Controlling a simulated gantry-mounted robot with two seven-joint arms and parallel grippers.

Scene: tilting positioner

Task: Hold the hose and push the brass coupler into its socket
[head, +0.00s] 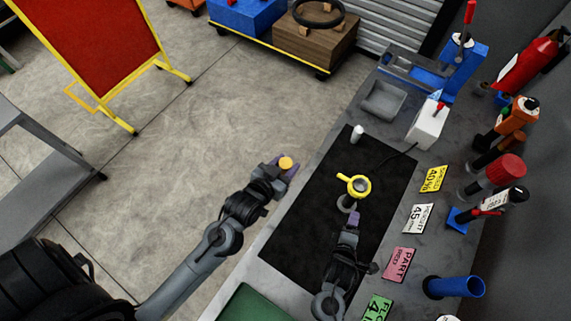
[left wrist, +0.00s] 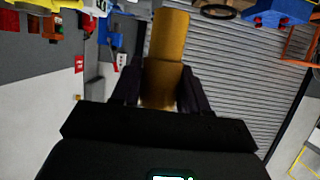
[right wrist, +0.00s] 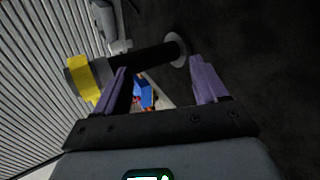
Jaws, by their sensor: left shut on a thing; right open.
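The brass coupler (head: 286,163) is a plain gold cylinder. My left gripper (head: 279,172) is shut on it, over the floor left of the bench. In the left wrist view the coupler (left wrist: 168,45) stands out beyond the fingers. A yellow ring-shaped socket (head: 357,186) stands over the black mat on a dark stem (right wrist: 140,58), which may be the hose. The stem rises from a round grey base (right wrist: 176,50). My right gripper (head: 351,218) is open, close to the stem and base; the stem crosses near its fingertips. Whether they touch is unclear.
A white cylinder (head: 357,133) stands at the mat's far end. A white box (head: 428,124), a grey tray (head: 383,100) and coloured label cards (head: 398,264) lie around the black mat (head: 300,235). Bottles and a blue cup (head: 455,286) line the right side.

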